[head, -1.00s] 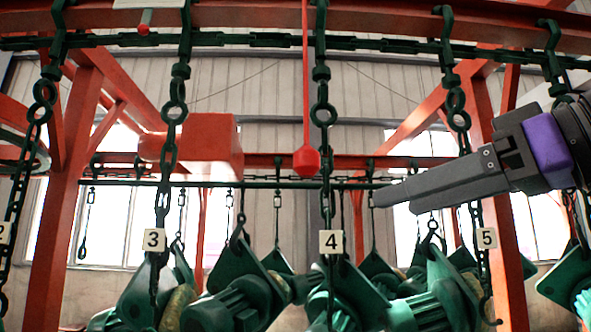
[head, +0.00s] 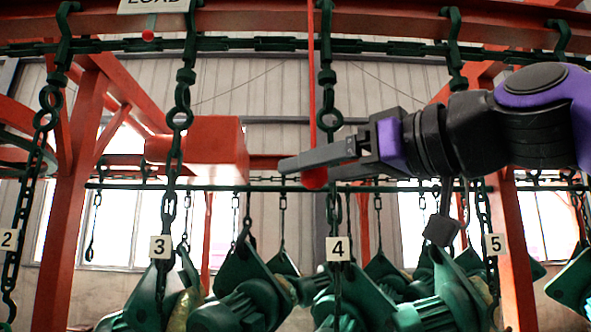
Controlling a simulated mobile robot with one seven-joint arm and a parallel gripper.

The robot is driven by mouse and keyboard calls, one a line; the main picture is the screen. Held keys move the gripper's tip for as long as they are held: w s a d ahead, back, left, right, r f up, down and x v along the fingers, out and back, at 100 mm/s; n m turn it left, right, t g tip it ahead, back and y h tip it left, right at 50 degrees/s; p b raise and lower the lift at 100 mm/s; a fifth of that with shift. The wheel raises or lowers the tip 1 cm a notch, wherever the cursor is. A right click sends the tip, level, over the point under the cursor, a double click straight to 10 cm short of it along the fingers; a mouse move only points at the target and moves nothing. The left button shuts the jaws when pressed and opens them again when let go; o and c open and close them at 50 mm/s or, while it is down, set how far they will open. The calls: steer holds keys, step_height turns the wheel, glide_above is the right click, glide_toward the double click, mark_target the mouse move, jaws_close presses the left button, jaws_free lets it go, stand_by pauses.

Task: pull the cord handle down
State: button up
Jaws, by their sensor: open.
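The cord handle (head: 314,180) is a red knob at the lower end of a straight red cord (head: 312,80) hanging from above, near the middle of the head view. My gripper (head: 302,170) reaches in from the right at the handle's height, its dark fingers pointing left. The jaws are open. The near finger crosses in front of the handle's upper part and hides it, and the other finger shows to the right behind the handle. The handle appears to lie between the fingers; I cannot tell whether either touches it.
Green chains with number tags 3 (head: 160,247), 4 (head: 338,249) and 5 (head: 495,244) hang around the arm; chain 4 passes close to my gripper. A red box (head: 205,150) is left of the handle. Green hoist parts (head: 240,300) fill the bottom. A LOAD sign (head: 153,5) is at upper left.

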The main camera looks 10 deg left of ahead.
steer(key=x, duration=0.3)
steer(key=shift+w+a, duration=0.25)
steer(key=shift+a, duration=0.05)
jaws_close()
stand_by(1.2)
